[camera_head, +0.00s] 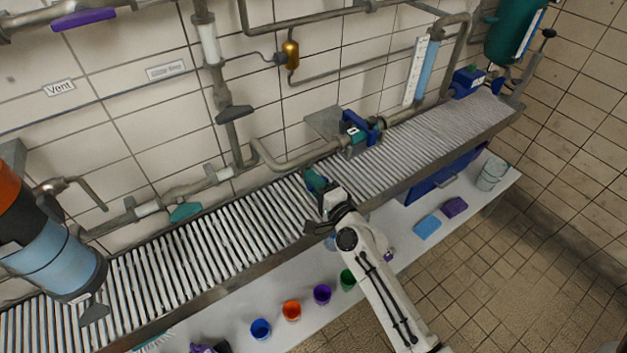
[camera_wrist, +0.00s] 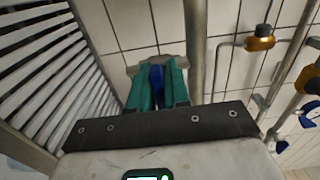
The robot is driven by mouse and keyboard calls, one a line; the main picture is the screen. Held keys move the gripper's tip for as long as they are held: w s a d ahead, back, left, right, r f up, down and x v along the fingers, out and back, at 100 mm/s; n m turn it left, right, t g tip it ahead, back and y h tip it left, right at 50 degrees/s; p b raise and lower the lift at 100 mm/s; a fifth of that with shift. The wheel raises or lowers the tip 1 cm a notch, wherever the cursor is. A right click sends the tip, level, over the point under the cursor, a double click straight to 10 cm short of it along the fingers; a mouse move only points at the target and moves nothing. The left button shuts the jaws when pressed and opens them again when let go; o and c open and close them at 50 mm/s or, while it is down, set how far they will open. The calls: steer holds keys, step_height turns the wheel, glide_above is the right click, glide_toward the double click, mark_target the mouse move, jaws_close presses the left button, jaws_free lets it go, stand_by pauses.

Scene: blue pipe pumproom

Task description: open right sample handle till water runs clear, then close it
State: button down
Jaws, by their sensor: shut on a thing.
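My gripper (camera_head: 316,181) is over the slatted drain grating, below the wall pipework near the middle of the head view. In the wrist view its two teal fingers (camera_wrist: 157,86) are shut on a narrow blue handle (camera_wrist: 156,74), with a grey fitting just behind it. In the head view the gripper hides this handle. I cannot tell from these frames whether it is the right sample handle. No running water can be made out. A teal handle (camera_head: 185,212) sits on the pipe to the left, and a dark grey-green handle (camera_head: 234,113) hangs higher up.
The grating (camera_head: 225,236) runs along the tiled wall. A teal and blue device (camera_head: 355,129) stands just beyond my gripper. Several coloured cups, including an orange one (camera_head: 291,310), stand on the white lower shelf, with a blue sponge (camera_head: 427,227) farther right. Tiled floor lies open at right.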

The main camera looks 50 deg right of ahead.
steer(key=shift+m, duration=0.3)
steer(key=c, duration=1.2)
jaws_free()
steer(key=shift+b+v, duration=1.2)
steer(key=shift+v, duration=4.25)
